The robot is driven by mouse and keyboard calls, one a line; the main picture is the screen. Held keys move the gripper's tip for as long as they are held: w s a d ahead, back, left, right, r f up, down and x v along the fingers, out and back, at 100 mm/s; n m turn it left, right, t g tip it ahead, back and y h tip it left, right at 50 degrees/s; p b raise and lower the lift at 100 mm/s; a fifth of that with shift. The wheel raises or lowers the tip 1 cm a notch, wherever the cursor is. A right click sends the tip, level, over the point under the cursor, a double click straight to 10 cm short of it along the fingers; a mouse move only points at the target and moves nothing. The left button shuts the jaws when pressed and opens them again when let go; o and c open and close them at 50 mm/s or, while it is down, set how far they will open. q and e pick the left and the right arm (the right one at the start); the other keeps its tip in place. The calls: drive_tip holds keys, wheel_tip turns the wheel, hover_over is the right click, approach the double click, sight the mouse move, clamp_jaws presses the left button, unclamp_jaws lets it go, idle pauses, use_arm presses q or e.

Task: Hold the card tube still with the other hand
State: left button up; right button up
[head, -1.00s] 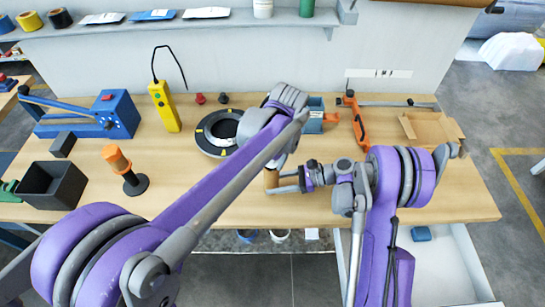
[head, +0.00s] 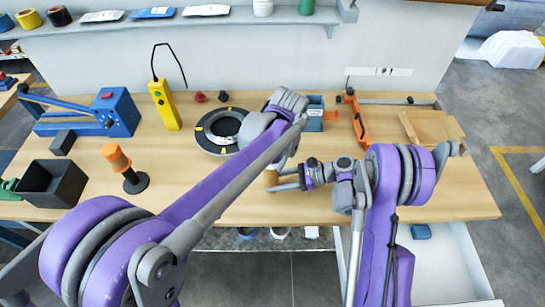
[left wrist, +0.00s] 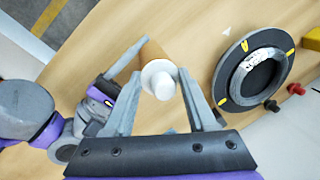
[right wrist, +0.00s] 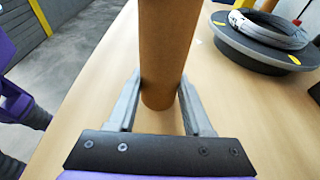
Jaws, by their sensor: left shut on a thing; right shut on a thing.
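The brown card tube (right wrist: 166,45) stands upright on the table in the right wrist view, its lower end at the tabletop. It also shows in the head view (head: 271,179), partly hidden by my arms. My right gripper (right wrist: 158,88) is shut on the tube's lower part, one finger on each side. In the left wrist view a white plug (left wrist: 158,76) with a round flange and stem sits at the tube's top end. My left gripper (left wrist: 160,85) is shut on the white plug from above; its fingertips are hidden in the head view.
A black ring stand with a grey coil (head: 222,131) lies left of the tube. A yellow handheld device (head: 165,104), a blue lever press (head: 114,113), an orange-topped post (head: 122,165) and a dark bin (head: 52,184) stand farther left. An orange tool (head: 354,122) lies right.

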use_arm(q)
drive_tip(key=shift+f, duration=0.25)
drive_tip(key=o, duration=1.4)
drive_tip(key=r, duration=0.4)
drive_tip(key=d+r, duration=0.1)
drive_tip(key=r, duration=0.3)
drive_tip(key=s+r, duration=0.1)
drive_tip(key=r, duration=0.2)
drive_tip(key=shift+s+d+r, duration=0.1)
drive_tip(key=shift+d+r, duration=0.25)
drive_tip(key=shift+r, duration=0.05)
use_arm(e)
drive_tip(key=o, duration=1.1)
drive_tip(key=shift+c, duration=0.2)
drive_tip(key=shift+d, duration=0.1)
